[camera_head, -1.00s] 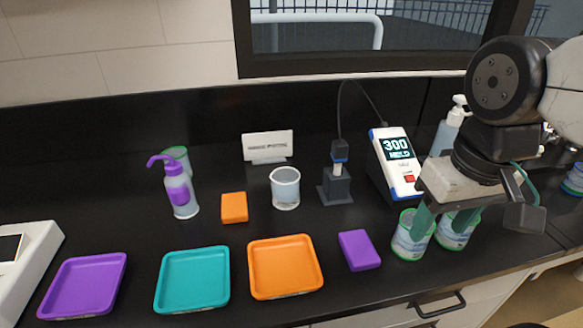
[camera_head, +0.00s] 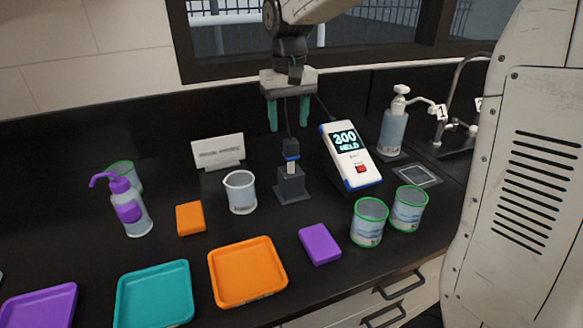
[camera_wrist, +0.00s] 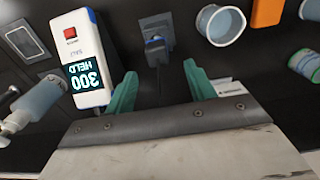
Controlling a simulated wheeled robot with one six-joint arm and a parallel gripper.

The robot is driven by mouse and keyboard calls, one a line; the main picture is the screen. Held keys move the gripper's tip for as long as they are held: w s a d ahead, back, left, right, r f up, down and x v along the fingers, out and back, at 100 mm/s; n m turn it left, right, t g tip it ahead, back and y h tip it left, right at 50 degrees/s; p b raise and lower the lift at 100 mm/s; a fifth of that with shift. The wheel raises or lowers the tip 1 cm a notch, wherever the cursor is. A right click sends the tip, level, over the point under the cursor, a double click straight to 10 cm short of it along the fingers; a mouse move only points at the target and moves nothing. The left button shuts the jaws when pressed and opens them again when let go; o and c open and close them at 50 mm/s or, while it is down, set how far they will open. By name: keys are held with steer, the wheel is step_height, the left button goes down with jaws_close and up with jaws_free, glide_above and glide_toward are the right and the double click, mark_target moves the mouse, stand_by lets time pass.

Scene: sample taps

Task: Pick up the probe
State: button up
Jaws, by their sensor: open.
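The probe (camera_head: 290,149) is a dark piece with a blue band and a pale lower section, standing upright in a dark square-based holder (camera_head: 291,186). A cable runs up from its top. My gripper (camera_head: 288,128) is open and empty, its two green fingers pointing down, above and around the line of the cable in the head view. In the wrist view the probe (camera_wrist: 155,44) lies ahead of and between the fingertips (camera_wrist: 160,82), apart from them. The meter (camera_head: 350,156), white and blue, reads "300 HELD" and stands just right of the probe.
A glass beaker (camera_head: 240,192) stands left of the holder, with a white sign (camera_head: 218,152) behind. Two green-rimmed jars (camera_head: 369,222) and a purple block (camera_head: 320,244) are in front. An orange tray (camera_head: 247,272) and teal tray (camera_head: 154,294) lie front left. A pump bottle (camera_head: 393,130) stands right.

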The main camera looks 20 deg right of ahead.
mark_target(291, 140)
steer(key=f, duration=0.7)
steer(key=shift+s+d, duration=0.15)
steer(key=shift+s, duration=0.05)
steer(key=c, duration=1)
